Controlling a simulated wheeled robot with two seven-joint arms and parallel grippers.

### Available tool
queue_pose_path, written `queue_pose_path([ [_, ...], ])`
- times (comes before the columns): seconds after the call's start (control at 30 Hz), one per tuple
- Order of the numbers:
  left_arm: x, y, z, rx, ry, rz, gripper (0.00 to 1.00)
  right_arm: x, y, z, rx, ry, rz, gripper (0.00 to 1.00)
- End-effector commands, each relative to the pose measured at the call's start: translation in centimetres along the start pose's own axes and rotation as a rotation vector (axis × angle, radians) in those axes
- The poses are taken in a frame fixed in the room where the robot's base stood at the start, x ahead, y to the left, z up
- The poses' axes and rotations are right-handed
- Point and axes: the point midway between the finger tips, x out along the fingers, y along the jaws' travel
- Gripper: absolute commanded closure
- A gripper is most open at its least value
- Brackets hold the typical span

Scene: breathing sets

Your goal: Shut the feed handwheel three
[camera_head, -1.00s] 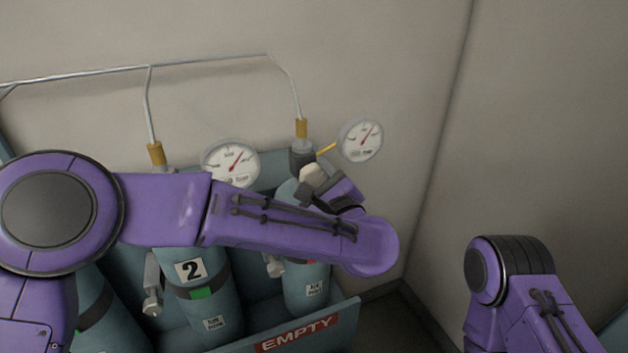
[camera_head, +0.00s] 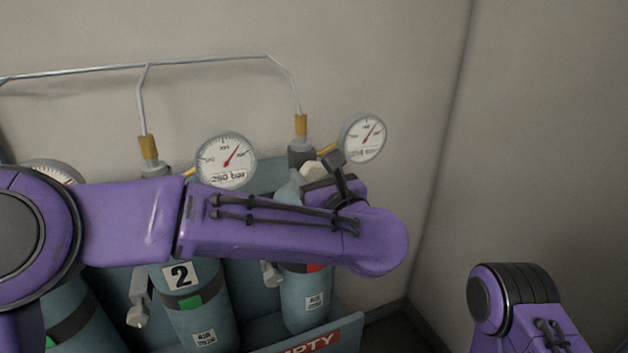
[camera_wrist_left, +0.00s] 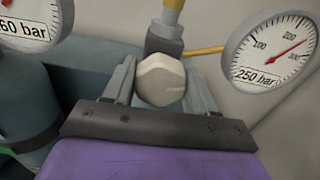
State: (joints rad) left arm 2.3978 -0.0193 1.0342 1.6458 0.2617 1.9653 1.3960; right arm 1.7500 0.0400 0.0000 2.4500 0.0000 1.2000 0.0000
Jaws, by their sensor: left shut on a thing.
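The pale, faceted feed handwheel (camera_wrist_left: 161,80) sits at the valve of the rightmost cylinder (camera_head: 304,302), below its brass fitting (camera_head: 301,125). In the head view only a pale bit of the handwheel (camera_head: 311,171) shows beside my gripper. My left gripper (camera_wrist_left: 160,88) is shut on the handwheel, with one grey finger on each side of it. The left forearm covers the upper part of that cylinder, and its number is hidden. My right arm shows at the lower right, but its gripper is out of view.
The gauge (camera_head: 363,138) right of the valve stands close to my left gripper. Another gauge (camera_head: 226,160) stands by cylinder 2 (camera_head: 194,305). A thin pipe (camera_head: 200,60) runs along the wall above. A teal rack with a red sign (camera_head: 312,343) holds the cylinders. The right side is open.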

Motion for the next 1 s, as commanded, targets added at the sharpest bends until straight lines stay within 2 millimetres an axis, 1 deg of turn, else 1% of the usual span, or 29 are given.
queue_pose_path([
  [0.43,0.0,0.0,0.1,0.009,0.000,-0.001,0.74,0.1,0.0,0.0,0.000,0.000,0.000,0.57],
  [0.47,0.0,0.0,0.1,0.009,0.000,-0.001,0.34,0.1,0.0,0.0,0.000,0.000,0.000,0.57],
  [0.5,0.0,0.0,0.1,0.009,0.000,-0.001,0.21,0.1,0.0,0.0,0.000,0.000,0.000,0.57],
  [0.53,0.0,0.0,0.1,0.009,0.000,-0.001,0.19,0.1,0.0,0.0,0.000,0.000,0.000,0.57],
  [0.83,-0.3,0.0,-0.1,0.009,0.000,-0.001,0.19,0.2,0.0,0.1,0.000,0.000,0.000,0.57],
  [0.93,-1.6,0.0,-0.3,0.009,-0.002,-0.003,0.19,1.0,-0.1,0.4,0.000,0.000,0.000,0.57],
  [1.0,-3.2,-0.1,-0.5,0.009,-0.004,-0.004,0.19,1.8,-0.2,0.8,0.000,0.000,0.000,0.57],
])
